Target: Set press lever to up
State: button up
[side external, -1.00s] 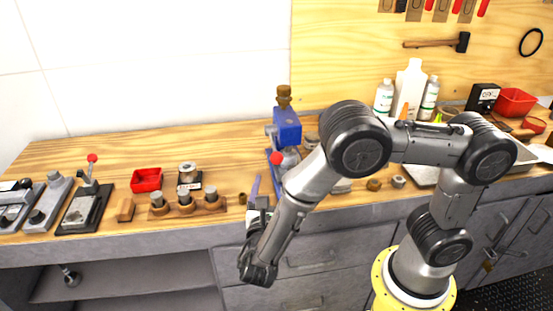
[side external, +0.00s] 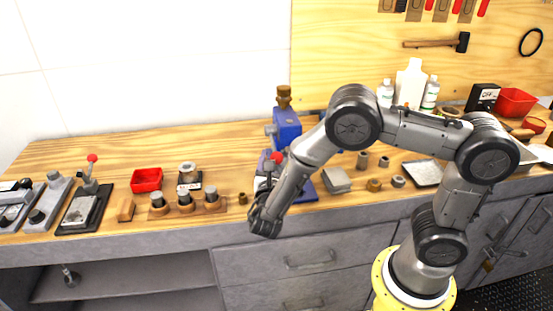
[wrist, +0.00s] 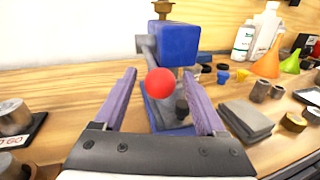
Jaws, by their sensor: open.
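The blue press (side external: 288,127) stands on the wooden bench, partly hidden behind my arm in the side view. In the wrist view the press (wrist: 174,45) is straight ahead, with a blue head and a blue base. Its lever ends in a red ball knob (wrist: 160,82), which also shows in the side view (side external: 277,157). My gripper (wrist: 160,92) is open, with its two purple fingers on either side of the knob in the picture. I cannot tell how far the knob lies beyond the fingertips. In the side view my arm hides most of the gripper.
A grey stack of plates (wrist: 246,121) lies right of the press. A wooden block with several pegs (side external: 187,203) and a red bin (side external: 146,180) stand to the left. Another red-knobbed lever device (side external: 88,190) is farther left. Bottles (side external: 409,84) stand at the back right.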

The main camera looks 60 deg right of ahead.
grip_shut()
dwell(1.3)
